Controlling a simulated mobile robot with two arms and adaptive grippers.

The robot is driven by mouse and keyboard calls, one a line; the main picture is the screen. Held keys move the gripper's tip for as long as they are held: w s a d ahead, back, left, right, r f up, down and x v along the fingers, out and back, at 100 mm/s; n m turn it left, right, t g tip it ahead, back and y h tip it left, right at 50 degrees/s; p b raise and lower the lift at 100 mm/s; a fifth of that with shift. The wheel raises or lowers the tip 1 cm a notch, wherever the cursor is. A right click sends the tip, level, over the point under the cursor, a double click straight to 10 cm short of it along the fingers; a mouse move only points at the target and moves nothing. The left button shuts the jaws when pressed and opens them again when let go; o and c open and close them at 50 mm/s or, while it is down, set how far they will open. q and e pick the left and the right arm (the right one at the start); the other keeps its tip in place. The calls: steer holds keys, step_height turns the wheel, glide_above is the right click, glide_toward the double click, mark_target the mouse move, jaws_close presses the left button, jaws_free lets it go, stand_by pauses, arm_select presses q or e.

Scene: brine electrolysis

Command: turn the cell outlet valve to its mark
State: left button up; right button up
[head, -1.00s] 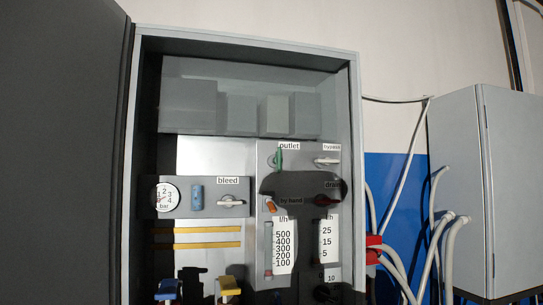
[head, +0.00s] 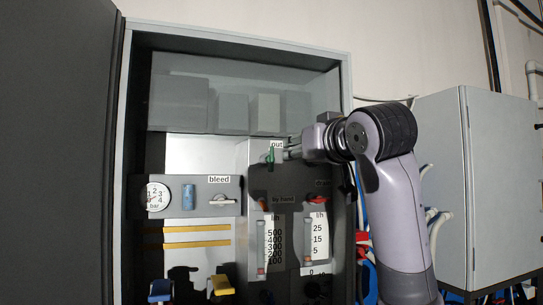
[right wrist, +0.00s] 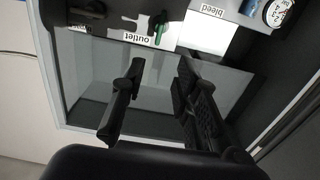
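The outlet valve has a green handle (head: 270,157) that hangs about upright under its partly covered label on the grey panel in the open cabinet. In the right wrist view the green handle (right wrist: 159,33) shows beside the "outlet" label. My right gripper (head: 288,150) comes in from the right, its tips close to the handle. In the right wrist view its two fingers (right wrist: 160,68) are apart with nothing between them, and the handle lies just beyond the tips. Contact cannot be told. The valve's mark cannot be made out. My left gripper is not in view.
Below are a bleed valve (head: 223,199), a pressure gauge (head: 157,196), flow scales (head: 274,240) and a red drain handle (head: 322,197). My right arm hides the bypass valve in the head view. The open cabinet door (head: 55,150) stands at left, a grey box (head: 440,160) at right.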

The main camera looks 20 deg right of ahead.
mark_target(273, 156)
steer(key=w+p, duration=0.7)
steer(key=w, duration=0.9)
steer(key=shift+a+p, duration=0.2)
steer(key=shift+p, duration=0.15)
steer(key=shift+w+f, duration=0.1)
steer(key=shift+w, duration=0.5)
steer(key=shift+c, duration=0.3)
jaws_close()
